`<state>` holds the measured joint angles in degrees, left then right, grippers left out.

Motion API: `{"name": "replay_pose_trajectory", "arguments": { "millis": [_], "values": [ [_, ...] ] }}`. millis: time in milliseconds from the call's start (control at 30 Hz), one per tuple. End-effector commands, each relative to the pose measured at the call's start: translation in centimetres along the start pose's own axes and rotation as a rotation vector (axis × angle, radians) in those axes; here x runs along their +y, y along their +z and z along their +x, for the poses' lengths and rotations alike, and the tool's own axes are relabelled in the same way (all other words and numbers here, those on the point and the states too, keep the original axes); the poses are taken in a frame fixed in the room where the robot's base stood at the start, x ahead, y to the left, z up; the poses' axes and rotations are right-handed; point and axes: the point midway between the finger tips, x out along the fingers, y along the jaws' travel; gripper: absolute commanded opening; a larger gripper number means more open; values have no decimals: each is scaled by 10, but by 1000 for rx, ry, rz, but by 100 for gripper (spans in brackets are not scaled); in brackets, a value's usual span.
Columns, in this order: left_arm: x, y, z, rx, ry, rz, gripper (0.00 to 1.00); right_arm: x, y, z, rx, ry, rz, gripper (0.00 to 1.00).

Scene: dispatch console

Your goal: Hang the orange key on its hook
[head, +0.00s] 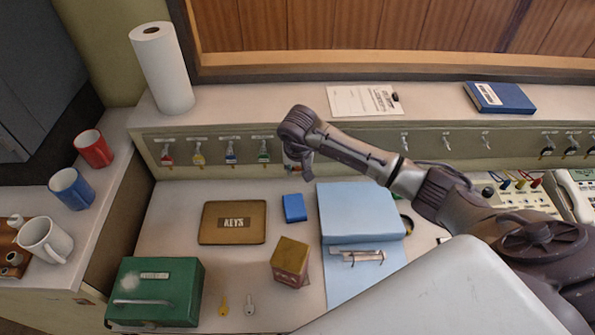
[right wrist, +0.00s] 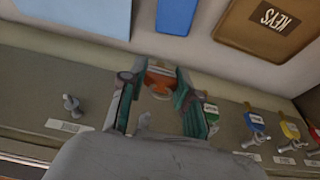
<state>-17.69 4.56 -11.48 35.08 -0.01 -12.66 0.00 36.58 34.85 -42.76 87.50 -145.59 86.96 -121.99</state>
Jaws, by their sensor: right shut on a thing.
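My right gripper (head: 297,162) is at the key rail, just right of the green key (head: 263,152). In the right wrist view its two fingers (right wrist: 160,92) are closed around the orange key (right wrist: 160,82), whose orange head shows between the fingertips. A small grey metal part (right wrist: 145,120) shows between the fingers, close to the rail. The gripper hides much of the key and the hook behind it, so I cannot tell if the key is seated on a hook. My left gripper is not in view.
The rail (head: 212,153) also holds red, yellow and blue keys on the left. An empty hook (right wrist: 70,105) shows beside the gripper in the wrist view. On the desk are a KEYS tray (head: 215,237), a blue box (head: 294,208), a wooden block (head: 291,258) and a green box (head: 155,290).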

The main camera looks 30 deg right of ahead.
Motion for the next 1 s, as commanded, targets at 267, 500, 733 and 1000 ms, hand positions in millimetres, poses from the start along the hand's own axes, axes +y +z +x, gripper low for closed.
{"name": "replay_pose_trajectory", "arguments": {
  "millis": [267, 500, 733, 1000],
  "values": [
    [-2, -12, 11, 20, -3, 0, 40, 0, -12, 9, 0, 0, 2, 0],
    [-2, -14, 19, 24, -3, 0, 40, 0, -22, 16, 0, 0, 1, 0],
    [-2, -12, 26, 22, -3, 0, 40, 0, -31, 20, 0, -1, 0, 0],
    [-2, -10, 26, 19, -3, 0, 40, 0, -32, 19, 0, 0, 0, 0]
  ]
}}
